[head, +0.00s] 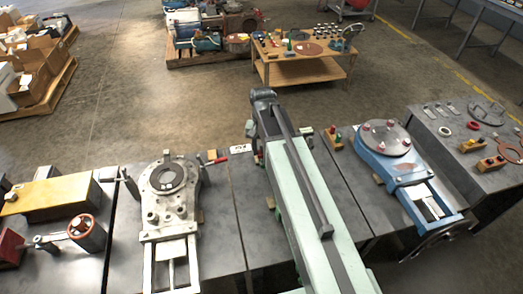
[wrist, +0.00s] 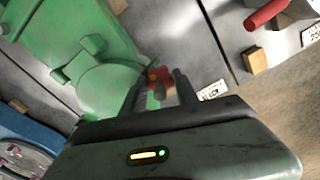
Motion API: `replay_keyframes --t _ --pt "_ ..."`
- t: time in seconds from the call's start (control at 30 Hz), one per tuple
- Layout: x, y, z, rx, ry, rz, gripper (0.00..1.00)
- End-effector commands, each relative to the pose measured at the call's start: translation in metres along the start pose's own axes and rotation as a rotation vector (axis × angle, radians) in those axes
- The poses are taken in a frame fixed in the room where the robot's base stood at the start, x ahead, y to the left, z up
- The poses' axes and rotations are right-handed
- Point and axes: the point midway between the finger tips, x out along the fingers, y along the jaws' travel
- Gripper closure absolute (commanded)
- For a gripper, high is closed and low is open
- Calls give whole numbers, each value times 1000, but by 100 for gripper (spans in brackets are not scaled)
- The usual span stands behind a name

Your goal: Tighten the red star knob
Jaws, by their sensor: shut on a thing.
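The red star knob (wrist: 153,73) shows in the wrist view beside a green machine casting (wrist: 100,85). Only part of it is visible, between the fingertips. My gripper (wrist: 157,85) is shut on the knob, one dark finger on each side. The back of the gripper hides what lies below. In the head view, a long pale green and dark shape runs across the middle, and I cannot make out the knob or the fingertips there.
On the bench, a grey casting (head: 168,215) stands left and a blue one (head: 400,165) right. A white label (wrist: 212,90), a wooden block (wrist: 255,60) and a red handle (wrist: 268,14) lie near my gripper. Open floor (head: 120,100) lies beyond the bench.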

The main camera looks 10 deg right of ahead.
Motion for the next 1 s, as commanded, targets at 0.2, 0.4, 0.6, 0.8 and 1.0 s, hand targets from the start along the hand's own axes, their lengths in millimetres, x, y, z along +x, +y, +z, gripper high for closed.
replay_keyframes --t 0.2,0.4,0.6,0.8,1.0 --pt "0 0 0 -1 1 1 56" --pt "0 0 0 -1 0 0 42" --pt "-2 0 0 -1 0 0 42" --pt "-25 0 0 -1 0 0 42" --pt "-63 0 0 -1 0 0 42"
